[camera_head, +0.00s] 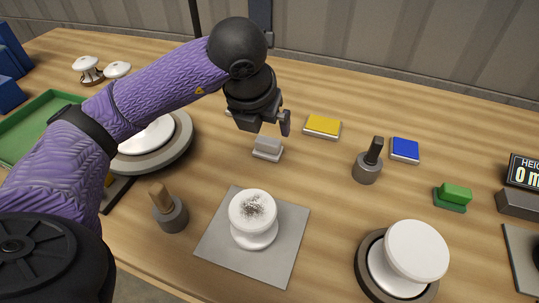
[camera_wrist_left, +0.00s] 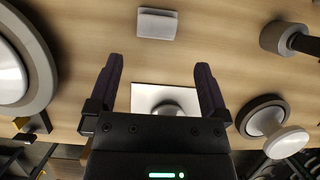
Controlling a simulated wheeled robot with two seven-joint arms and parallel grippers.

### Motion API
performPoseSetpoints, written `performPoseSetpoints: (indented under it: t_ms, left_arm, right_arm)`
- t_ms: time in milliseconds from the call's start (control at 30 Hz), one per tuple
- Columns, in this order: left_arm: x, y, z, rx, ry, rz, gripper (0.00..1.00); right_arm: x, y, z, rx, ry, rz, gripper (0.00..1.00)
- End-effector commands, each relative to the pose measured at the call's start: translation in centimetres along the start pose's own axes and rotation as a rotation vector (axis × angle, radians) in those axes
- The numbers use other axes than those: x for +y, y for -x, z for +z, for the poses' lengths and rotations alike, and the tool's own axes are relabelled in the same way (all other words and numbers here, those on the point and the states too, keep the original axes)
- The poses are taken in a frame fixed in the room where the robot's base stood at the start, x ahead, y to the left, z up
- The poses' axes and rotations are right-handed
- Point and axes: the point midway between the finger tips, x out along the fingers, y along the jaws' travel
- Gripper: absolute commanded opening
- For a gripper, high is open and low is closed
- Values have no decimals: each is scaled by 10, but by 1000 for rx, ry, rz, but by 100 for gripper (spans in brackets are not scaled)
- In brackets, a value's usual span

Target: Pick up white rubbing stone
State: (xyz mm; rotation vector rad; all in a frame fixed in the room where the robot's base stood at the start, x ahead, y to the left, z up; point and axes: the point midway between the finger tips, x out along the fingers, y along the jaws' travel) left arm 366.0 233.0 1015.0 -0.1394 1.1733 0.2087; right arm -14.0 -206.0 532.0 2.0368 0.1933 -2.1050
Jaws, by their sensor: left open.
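The white rubbing stone (camera_head: 267,148) is a small pale block on a grey base, lying on the wooden table just beyond the grey mat. In the left wrist view the stone (camera_wrist_left: 157,23) lies near the top, ahead of the fingertips and roughly centred between them. My left gripper (camera_head: 268,124) hangs over the table close to the stone, just above it in the head view. Its two fingers stand apart in the left wrist view (camera_wrist_left: 159,68), with nothing held between them. My right gripper is not in view.
A white insulator with a dark speckled top (camera_head: 254,216) stands on the grey mat (camera_head: 214,245). Around are a yellow block (camera_head: 322,126), a blue block (camera_head: 405,150), a green block (camera_head: 455,194), handled grey tools (camera_head: 367,170) and a stacked white insulator (camera_head: 416,250).

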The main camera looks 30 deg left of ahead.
Motion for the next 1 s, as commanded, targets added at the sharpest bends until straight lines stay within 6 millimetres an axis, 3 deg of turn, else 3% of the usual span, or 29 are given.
performPoseSetpoints:
  t_ms: [400, 700, 1000]
  left_arm:
    - [4, -86, -4, 4, 0, 0, 100]
    - [4, -91, -3, -1, 0, 0, 98]
    - [4, -91, -3, -1, 0, 0, 34]
  right_arm:
    - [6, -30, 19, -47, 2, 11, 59]
    - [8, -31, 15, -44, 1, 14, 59]
    - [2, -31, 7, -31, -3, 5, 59]
